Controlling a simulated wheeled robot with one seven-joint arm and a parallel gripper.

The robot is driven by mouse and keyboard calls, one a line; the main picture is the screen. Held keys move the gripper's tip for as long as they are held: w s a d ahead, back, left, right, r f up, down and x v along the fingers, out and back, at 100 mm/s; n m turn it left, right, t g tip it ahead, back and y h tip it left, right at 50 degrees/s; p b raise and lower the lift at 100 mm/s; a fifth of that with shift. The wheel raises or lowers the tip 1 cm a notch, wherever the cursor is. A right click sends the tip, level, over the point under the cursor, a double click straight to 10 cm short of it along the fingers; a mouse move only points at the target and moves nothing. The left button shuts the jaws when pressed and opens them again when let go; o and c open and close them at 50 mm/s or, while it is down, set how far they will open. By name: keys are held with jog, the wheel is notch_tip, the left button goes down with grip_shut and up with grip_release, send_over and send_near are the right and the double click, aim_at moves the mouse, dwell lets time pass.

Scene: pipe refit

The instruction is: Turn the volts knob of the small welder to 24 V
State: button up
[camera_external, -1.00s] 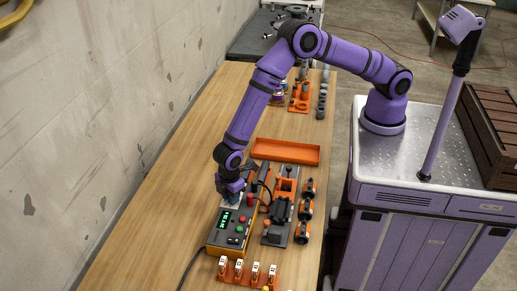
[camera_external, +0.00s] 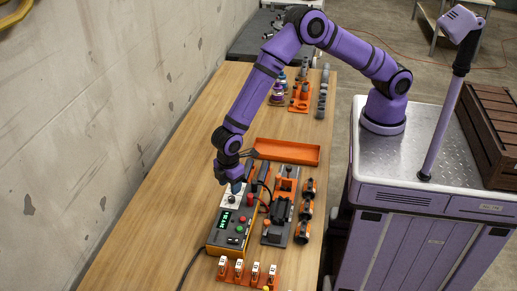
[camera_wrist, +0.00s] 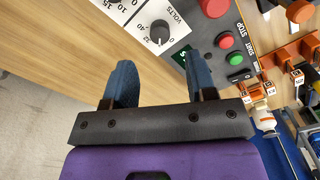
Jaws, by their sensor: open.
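The small welder (camera_external: 216,238) is an orange and grey box on the bench. Its white dial plate, green display, red and green buttons face up. The black volts knob (camera_wrist: 158,33) shows in the wrist view at the top centre, beside the word VOLTS and a printed scale. Its exact setting is too small to read. My gripper (camera_wrist: 163,75) is open, with two blue fingers. Nothing is between them; the knob lies beyond the fingertips, apart from them. In the external view my gripper (camera_external: 234,188) hangs just above the plate end of the welder.
An orange tray (camera_external: 287,151) lies behind the welder. A clamp fixture (camera_external: 277,233) and several orange-black fittings (camera_external: 303,233) stand to its right. A rack of white-tagged orange pieces (camera_external: 245,274) is in front. Bare bench lies to the left, along the wall.

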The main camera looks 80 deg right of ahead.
aim_at(231, 197)
notch_tip(231, 197, up, 5)
jog(key=shift+f, duration=0.1)
dwell(0.5)
jog(key=s+d+r+m+t, duration=0.2)
jog(key=d+r+m, duration=0.2)
jog(key=d+r, duration=1.75)
jog(key=s+d+r+m+t, duration=0.1)
jog(key=s+d+r+m, duration=0.2)
jog(key=s+d+r, duration=0.8)
jog(key=s+d+m+t, duration=0.1)
jog(key=s+d+m, duration=0.1)
jog(key=s+d, duration=0.4)
jog(key=s+d+r+m+t, duration=0.1)
jog(key=s+d, duration=0.5)
jog(key=s, duration=0.6)
jog(key=shift+s+r+m, duration=0.2)
jog(key=shift+s+m, duration=0.1)
jog(key=shift+m, duration=0.5)
